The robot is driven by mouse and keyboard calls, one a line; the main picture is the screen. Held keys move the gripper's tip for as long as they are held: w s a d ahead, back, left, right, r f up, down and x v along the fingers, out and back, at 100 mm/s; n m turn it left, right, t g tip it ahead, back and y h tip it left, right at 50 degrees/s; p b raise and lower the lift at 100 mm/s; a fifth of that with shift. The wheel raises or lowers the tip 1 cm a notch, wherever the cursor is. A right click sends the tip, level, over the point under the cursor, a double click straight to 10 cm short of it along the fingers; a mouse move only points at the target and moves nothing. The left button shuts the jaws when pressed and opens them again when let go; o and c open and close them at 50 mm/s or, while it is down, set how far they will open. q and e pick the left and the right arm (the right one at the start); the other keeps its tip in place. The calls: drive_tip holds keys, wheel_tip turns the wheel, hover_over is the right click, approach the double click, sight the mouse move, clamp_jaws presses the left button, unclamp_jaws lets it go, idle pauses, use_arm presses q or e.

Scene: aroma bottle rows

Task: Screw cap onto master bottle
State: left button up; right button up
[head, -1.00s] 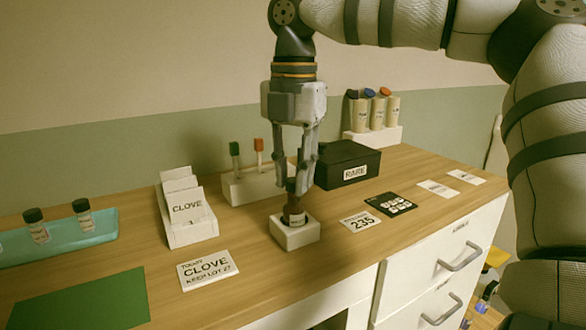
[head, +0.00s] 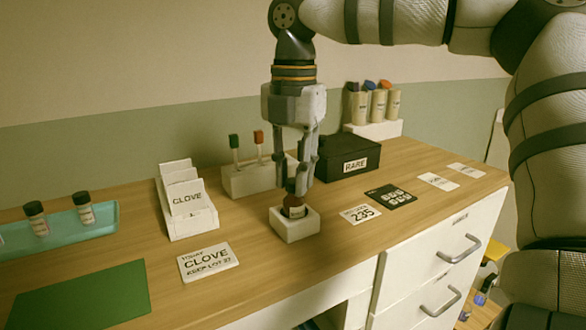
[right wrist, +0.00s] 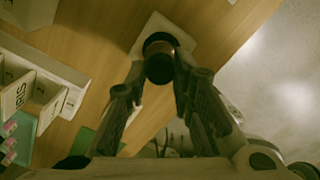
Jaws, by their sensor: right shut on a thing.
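The master bottle (head: 293,209), brown with a dark band, stands in a small white block (head: 296,228) on the table. My right gripper (head: 298,187) points straight down above it, with its fingers shut on a dark cap. The cap (right wrist: 159,69) shows between the fingertips in the right wrist view, in line with the bottle and the white block (right wrist: 178,32) beyond. The fingers hide much of the cap and bottle top in the head view. I cannot tell whether the cap is threaded on. My left gripper is not in view.
A teal tray (head: 100,222) holds dark-capped bottles.

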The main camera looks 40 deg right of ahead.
drive_tip(key=shift+f, duration=0.3)
idle(0.7)
drive_tip(key=o, duration=0.8)
drive_tip(key=shift+c, duration=0.4)
drive_tip(key=shift+r, duration=3.55)
drive_tip(key=shift+o, duration=0.2)
